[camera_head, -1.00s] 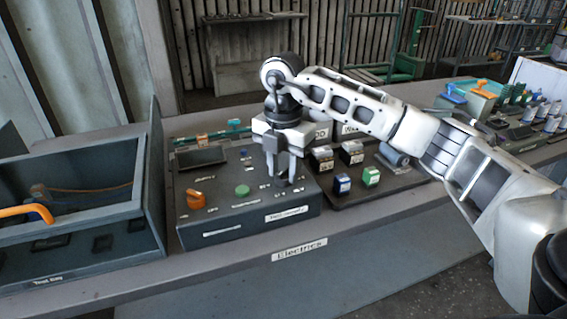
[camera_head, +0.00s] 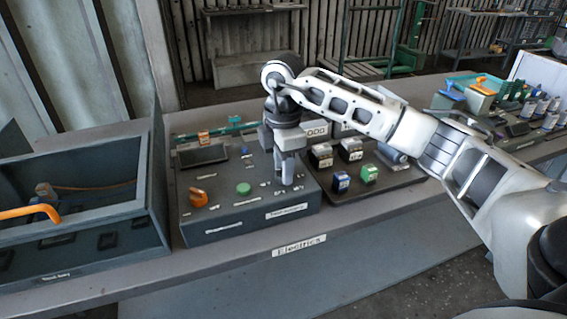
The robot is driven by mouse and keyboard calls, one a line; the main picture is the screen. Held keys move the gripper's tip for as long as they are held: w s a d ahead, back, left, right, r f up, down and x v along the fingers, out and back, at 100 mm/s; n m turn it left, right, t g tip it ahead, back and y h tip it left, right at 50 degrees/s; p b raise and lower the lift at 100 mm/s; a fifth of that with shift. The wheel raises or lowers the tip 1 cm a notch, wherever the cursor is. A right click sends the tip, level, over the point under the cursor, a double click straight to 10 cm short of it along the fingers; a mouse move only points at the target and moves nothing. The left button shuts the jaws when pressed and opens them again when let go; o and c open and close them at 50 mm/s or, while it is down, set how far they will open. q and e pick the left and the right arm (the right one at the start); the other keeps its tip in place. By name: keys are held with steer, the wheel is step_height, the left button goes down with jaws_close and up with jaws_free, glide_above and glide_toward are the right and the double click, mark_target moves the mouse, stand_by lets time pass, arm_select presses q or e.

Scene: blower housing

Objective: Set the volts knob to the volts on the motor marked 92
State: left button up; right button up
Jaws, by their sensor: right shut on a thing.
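The dark grey supply box (camera_head: 228,229) stands on the bench with an orange knob (camera_head: 198,197), a green button (camera_head: 243,188) and small white labels on its sloped top. My right gripper (camera_head: 287,182) points down at the right part of this top. Its fingers are shut on a small knob there, which they almost wholly hide; its setting cannot be read. The label print is too small to read. No motor with a readable 92 shows. My left gripper is not in view.
A dark tray (camera_head: 345,199) right of the box holds several small blocks, among them a blue one (camera_head: 341,182) and a green one (camera_head: 369,174). An open grey bin (camera_head: 110,268) with an orange hooked handle (camera_head: 32,211) stands at the left.

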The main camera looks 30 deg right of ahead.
steer(key=shift+r, duration=0.15)
steer(key=o, duration=1)
step_height(320, 180, up, 16)
steer(key=shift+f+p, duration=0.1)
steer(key=shift+p, duration=0.45)
